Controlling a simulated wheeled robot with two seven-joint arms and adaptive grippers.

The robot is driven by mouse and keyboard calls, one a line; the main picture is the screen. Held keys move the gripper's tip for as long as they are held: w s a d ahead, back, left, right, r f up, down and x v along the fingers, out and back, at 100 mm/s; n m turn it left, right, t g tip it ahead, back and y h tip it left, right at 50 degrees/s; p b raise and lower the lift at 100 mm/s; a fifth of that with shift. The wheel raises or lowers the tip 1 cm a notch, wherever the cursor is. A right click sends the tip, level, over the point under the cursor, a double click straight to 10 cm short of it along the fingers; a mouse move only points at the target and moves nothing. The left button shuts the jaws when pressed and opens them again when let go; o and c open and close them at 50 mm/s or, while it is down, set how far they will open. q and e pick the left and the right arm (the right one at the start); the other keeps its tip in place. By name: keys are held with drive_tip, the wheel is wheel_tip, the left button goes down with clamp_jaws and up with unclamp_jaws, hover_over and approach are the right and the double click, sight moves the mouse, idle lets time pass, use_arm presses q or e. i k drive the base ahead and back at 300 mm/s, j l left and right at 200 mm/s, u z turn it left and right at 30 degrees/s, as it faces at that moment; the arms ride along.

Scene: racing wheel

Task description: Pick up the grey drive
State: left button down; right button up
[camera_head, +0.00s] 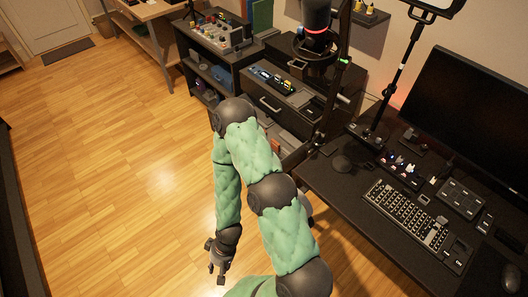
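I cannot make out a grey drive for certain. A small dark grey block (425,199) lies on the black desk (345,190) behind the keyboard, but it is too small to identify. My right gripper (217,270) hangs low over the wooden floor at the bottom centre, well left of the desk and apart from everything on it. Its fingers look spread, with nothing visible between them. My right arm's green padded links rise in the middle and hide part of the floor and the cabinet's lower front. My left gripper is not in view.
The desk carries a keyboard (405,215), a large monitor (465,120), a mouse (511,278) and several small items. A black stand rises at its back. A dark cabinet (262,105) and a shelf unit (190,60) stand behind. The wooden floor at left is clear.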

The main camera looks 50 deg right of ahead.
sight(285, 153)
drive_tip(key=i+z, duration=0.3)
drive_tip(key=i+j+z, duration=0.15)
drive_tip(key=i+z, duration=0.2)
drive_tip(key=i+l+z, duration=0.2)
drive_tip(key=i+z, duration=0.65)
drive_tip(key=i, duration=0.1)
